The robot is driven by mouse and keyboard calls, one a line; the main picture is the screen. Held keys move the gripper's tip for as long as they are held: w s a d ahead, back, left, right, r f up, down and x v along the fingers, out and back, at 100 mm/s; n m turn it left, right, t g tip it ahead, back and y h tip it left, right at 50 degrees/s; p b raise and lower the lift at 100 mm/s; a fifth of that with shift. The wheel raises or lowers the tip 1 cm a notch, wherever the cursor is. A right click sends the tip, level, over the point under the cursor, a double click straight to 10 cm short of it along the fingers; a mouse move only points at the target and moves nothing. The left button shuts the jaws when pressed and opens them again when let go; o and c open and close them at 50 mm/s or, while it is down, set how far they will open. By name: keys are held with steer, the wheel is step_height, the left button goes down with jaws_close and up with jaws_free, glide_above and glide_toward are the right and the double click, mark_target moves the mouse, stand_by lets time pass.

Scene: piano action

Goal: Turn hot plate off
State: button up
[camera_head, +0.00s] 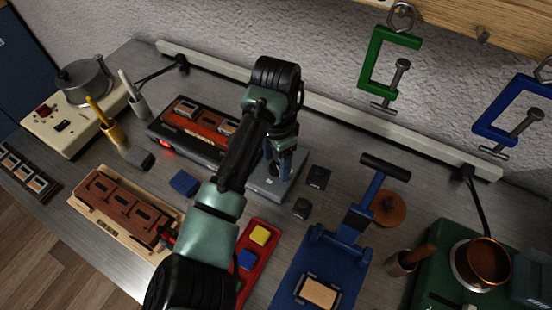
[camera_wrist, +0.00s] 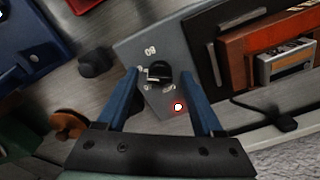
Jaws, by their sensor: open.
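A grey control panel (camera_head: 268,187) stands at the right end of a dark hot plate (camera_head: 196,151). In the wrist view the grey panel (camera_wrist: 145,44) carries a black knob (camera_wrist: 158,74) with a light pointer mark, white markings around it, and a lit red lamp (camera_wrist: 178,107). My gripper (camera_wrist: 171,72) is open and empty, with its two blue fingers on either side of the knob. I cannot tell whether they touch it. In the head view my gripper (camera_head: 281,165) is over the panel, and my arm hides part of the scene.
A brown part with metal inserts (camera_head: 204,120) lies on the hot plate. Black blocks (camera_head: 318,177) and a blue fixture (camera_head: 330,255) stand to the right. A cream appliance with a pot (camera_head: 75,105) is at left; a copper pot (camera_head: 482,262) is at right. The wall runs behind.

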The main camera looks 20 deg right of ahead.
jaws_close()
